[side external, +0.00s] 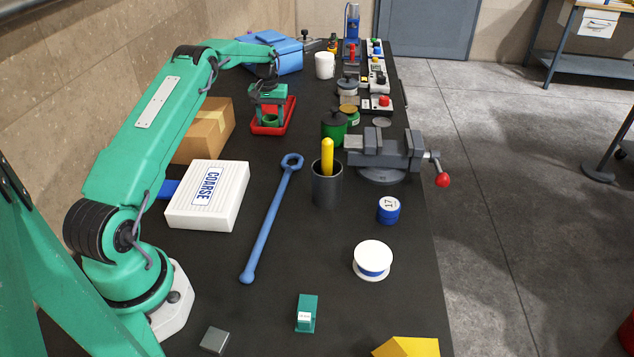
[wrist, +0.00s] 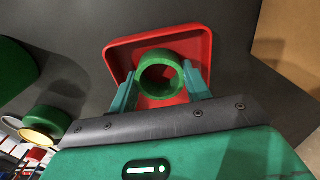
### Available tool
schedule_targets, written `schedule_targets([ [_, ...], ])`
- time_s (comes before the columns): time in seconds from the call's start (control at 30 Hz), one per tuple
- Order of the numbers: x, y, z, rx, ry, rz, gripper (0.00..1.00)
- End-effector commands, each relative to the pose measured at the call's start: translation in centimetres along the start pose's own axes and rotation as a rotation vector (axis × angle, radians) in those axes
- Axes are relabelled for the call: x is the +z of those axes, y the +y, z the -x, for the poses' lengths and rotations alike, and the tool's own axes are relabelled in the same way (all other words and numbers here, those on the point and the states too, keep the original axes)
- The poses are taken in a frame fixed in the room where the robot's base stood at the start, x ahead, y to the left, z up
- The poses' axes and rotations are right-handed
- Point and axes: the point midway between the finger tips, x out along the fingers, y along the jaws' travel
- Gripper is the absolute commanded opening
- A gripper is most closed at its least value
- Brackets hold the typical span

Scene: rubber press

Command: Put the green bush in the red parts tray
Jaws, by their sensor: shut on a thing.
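The green bush (wrist: 160,58) is a short ring with a hole through it. In the wrist view it sits between the two fingers of my gripper (wrist: 160,85), which are shut on it. The red parts tray (wrist: 198,40) lies behind the bush in that view, and its red floor shows through the hole. In the side view the red parts tray (side external: 287,124) is on the bench, with my gripper (side external: 268,115) over it and the green bush (side external: 270,121) low between the fingers. I cannot tell whether the bush touches the tray floor.
A cardboard box (side external: 208,130) stands left of the tray. A green canister (side external: 334,126) and a grey vise (side external: 384,150) stand to its right. A blue wrench (side external: 270,220) and a dark cup (side external: 327,188) are nearer the camera. The bench close around the tray's front is clear.

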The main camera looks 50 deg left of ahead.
Motion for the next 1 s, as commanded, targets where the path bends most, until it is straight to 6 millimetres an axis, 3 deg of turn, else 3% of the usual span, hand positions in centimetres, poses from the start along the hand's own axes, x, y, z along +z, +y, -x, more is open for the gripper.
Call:
schedule_targets([
  [0.23, 0.0, 0.0, -0.3, 0.000, 0.000, 0.000, 0.26],
  [0.27, 0.0, 0.0, -0.3, 0.000, 0.000, 0.000, 0.50],
  [0.3, 0.0, 0.0, -0.3, 0.000, 0.000, 0.000, 0.57],
  [0.73, 0.0, 0.0, 0.1, 0.000, 0.000, 0.000, 0.57],
  [1.0, 0.0, 0.0, 2.5, 0.000, 0.002, 0.000, 0.57],
])
